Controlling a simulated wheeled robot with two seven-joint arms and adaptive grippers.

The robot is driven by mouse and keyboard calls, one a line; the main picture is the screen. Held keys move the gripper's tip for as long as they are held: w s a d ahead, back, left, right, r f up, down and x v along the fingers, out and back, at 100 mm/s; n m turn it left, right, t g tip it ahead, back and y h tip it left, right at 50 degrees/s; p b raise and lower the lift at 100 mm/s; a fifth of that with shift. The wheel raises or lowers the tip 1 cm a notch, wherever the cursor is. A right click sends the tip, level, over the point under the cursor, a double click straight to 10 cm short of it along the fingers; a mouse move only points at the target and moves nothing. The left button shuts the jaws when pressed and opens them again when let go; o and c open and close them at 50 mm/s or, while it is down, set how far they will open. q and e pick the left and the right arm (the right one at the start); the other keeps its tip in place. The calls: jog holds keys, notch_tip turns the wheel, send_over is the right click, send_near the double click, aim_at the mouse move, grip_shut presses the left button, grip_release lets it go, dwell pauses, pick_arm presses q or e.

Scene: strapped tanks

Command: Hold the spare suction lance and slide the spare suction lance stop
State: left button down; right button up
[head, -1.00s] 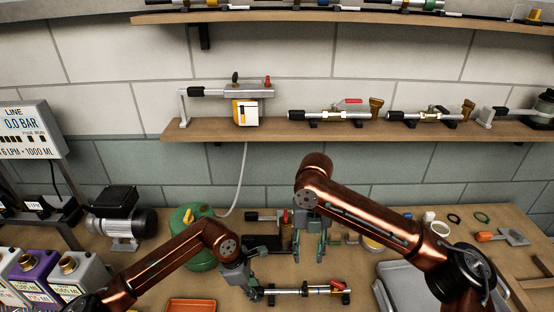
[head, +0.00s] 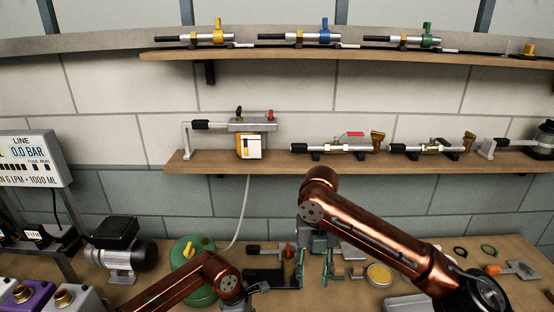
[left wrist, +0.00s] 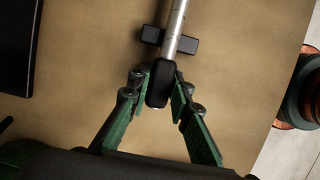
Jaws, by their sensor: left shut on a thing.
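A silver rod (left wrist: 174,22) with a black end grip (left wrist: 160,82), which I take for the spare suction lance, lies across a black cradle (left wrist: 184,45) in the left wrist view. My left gripper (left wrist: 160,92) is shut on the black end grip, one finger on each side. The lance's stop is outside the left wrist view. The lance and the left fingertips fall below the head view's bottom edge. My right gripper (head: 314,268) is open and empty, pointing down above the bench at the centre of the head view.
A green round tank (head: 185,252) and a motor pump (head: 118,245) stand at the left of the bench. A red-handled valve (head: 288,250) and a yellow-lidded jar (head: 379,274) sit near my right gripper.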

pick_arm(q)
jog(key=c, duration=1.7)
grip_release()
